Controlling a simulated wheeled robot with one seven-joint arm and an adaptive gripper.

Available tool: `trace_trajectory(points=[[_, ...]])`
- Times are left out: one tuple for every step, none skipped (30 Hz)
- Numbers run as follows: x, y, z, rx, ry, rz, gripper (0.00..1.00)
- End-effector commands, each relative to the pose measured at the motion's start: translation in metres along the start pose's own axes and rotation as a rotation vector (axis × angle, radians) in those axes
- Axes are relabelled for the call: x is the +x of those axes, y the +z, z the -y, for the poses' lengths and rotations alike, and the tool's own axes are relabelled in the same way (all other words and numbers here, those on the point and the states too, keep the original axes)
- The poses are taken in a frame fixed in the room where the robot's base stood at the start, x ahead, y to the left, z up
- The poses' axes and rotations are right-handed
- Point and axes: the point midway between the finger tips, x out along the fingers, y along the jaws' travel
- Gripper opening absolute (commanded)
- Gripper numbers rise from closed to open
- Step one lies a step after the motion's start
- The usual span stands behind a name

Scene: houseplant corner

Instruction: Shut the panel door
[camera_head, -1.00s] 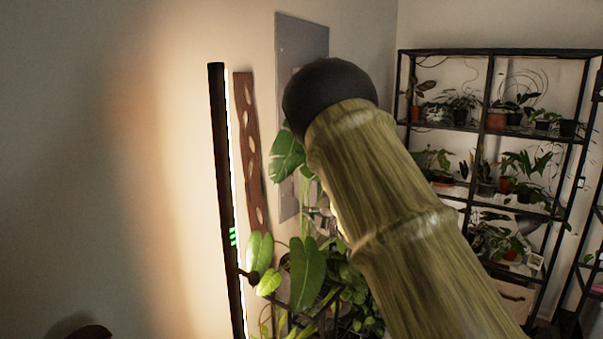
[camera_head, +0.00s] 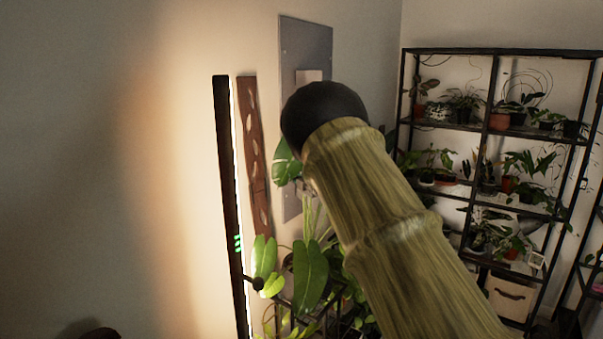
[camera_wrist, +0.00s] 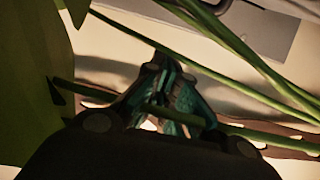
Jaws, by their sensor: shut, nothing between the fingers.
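A flat grey panel (camera_head: 306,48) is on the wall left of the room corner in the head view. A lighter rectangle (camera_head: 308,76) shows on its face; I cannot tell how far any door on it stands open. Its lower part is partly hidden by leaves and a large foreground shape. In the wrist view a grey flat surface (camera_wrist: 258,32), likely the panel, is at the upper right. My gripper (camera_wrist: 162,70) is shut and empty, apart from that surface in the picture. Green stems cross around it. It is not visible in the head view.
Leafy plants (camera_head: 310,275) crowd below the panel. A dark upright light bar (camera_head: 228,190) and a brown slotted strip (camera_head: 251,150) stand to its left. A black shelf rack (camera_head: 490,130) with several potted plants is at the right. A big leaf (camera_wrist: 35,75) is close left of my gripper.

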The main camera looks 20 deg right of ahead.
Motion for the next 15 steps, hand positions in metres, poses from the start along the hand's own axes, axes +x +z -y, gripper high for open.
trace_trajectory(points=[[0.005,0.003,-0.003,0.001,0.0,0.001,0.0],[0.001,0.009,-0.004,0.002,-0.001,0.003,0.0],[-0.001,0.014,-0.003,0.001,-0.001,0.002,0.0],[-0.002,0.017,-0.003,0.001,-0.001,0.002,0.0],[-0.003,0.02,-0.003,0.001,-0.001,0.002,0.0],[-0.005,0.024,-0.003,0.001,-0.001,0.001,0.0],[-0.005,0.027,-0.002,0.001,-0.001,0.001,0.0],[-0.006,0.029,-0.002,0.001,-0.001,0.001,0.0],[-0.007,0.031,-0.001,0.001,-0.001,0.0,0.0],[-0.008,0.032,-0.001,0.0,-0.001,0.0,0.0],[-0.008,0.034,-0.001,0.0,-0.001,0.0,0.0],[-0.009,0.035,0.0,0.0,-0.001,-0.001,0.0],[-0.009,0.036,0.0,0.0,-0.001,-0.001,0.0],[-0.009,0.036,0.0,0.0,-0.001,-0.001,0.0],[-0.009,0.037,0.0,0.0,-0.001,-0.001,0.0]])
